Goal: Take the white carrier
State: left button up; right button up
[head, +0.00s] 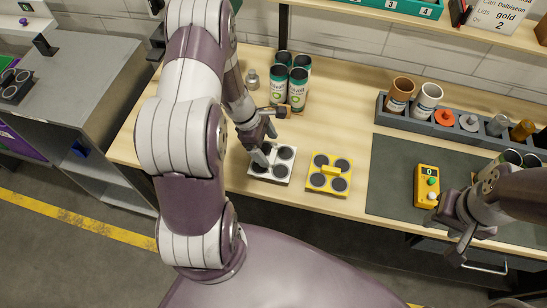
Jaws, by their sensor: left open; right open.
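The white carrier (269,178) sits on the wooden table, left of the yellow carrier (330,172). It is a small square block with dark round recesses and looks empty. My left gripper (263,148) is over its back left part, with its fingers pointing down close to the carrier's top. It is open, and I cannot tell whether it touches the carrier. The gripper hides part of the carrier. My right gripper (444,242) is open and empty at the front right, over the dark mat's front edge.
Several green and white cans (278,87) stand behind my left gripper, near a small metal piece (252,80). A dark mat (389,178) with a yellow device (427,186) lies right. A grey rack (379,110) holds cups and lids. A grey cabinet (85,80) stands left.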

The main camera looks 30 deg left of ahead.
aim_at(272, 155)
pick_arm(q)
jog(key=x, duration=0.2)
jog(key=shift+s+d+f, duration=0.2)
jog(key=shift+d+f, duration=0.05)
jog(key=shift+f, duration=0.1)
jog(key=shift+w+f, duration=0.15)
jog(key=shift+f, duration=0.2)
jog(key=c, duration=1.1)
jog(key=shift+r, duration=0.1)
